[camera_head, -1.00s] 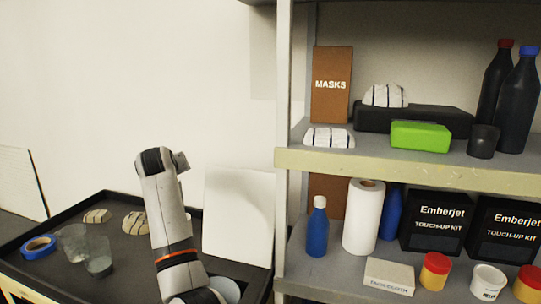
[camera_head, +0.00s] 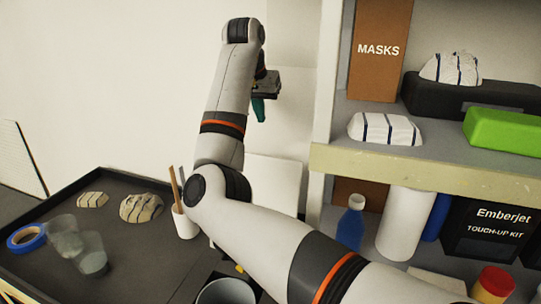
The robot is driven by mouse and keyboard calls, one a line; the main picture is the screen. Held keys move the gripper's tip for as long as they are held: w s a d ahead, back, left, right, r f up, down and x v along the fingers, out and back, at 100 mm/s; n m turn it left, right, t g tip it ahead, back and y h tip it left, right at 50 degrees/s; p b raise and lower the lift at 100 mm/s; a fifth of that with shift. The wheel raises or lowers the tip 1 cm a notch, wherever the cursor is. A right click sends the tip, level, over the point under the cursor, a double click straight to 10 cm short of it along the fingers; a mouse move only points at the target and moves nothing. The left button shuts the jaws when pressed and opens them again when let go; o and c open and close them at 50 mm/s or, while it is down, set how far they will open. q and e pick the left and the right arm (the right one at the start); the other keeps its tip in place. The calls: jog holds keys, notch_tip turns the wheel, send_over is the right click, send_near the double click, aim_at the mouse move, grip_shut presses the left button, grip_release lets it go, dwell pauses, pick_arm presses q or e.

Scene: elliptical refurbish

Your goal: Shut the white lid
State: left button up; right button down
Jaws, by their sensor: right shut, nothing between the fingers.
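The white lid (camera_head: 275,185) stands raised and upright at the back right of the black tray-topped cart (camera_head: 130,255), left of the shelf. My right arm crosses in front of it and hides its left and lower parts. My right gripper (camera_head: 259,110) is above the lid, apart from it, with its green fingertips pointing down; it is shut and empty. Below the lid is a dark opening with a round grey container (camera_head: 227,292) in it, partly hidden by my arm. My left gripper is not in view.
On the cart are blue tape (camera_head: 26,239), clear cups (camera_head: 92,255), striped rags (camera_head: 141,207) and a white cup with brushes (camera_head: 184,222). The shelf (camera_head: 430,163) close on the right holds a MASKS box (camera_head: 378,50), bottles and a paper roll (camera_head: 405,225).

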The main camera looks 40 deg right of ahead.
notch_tip(320, 180, down, 11)
jog(key=s+p, duration=0.1)
jog(key=p, duration=0.5)
jog(key=shift+s+y, duration=0.3)
jog(key=shift+y, duration=0.1)
jog(key=shift+w+d+f, duration=0.1)
jog(key=shift+d+f, duration=0.1)
jog(key=shift+d, duration=0.05)
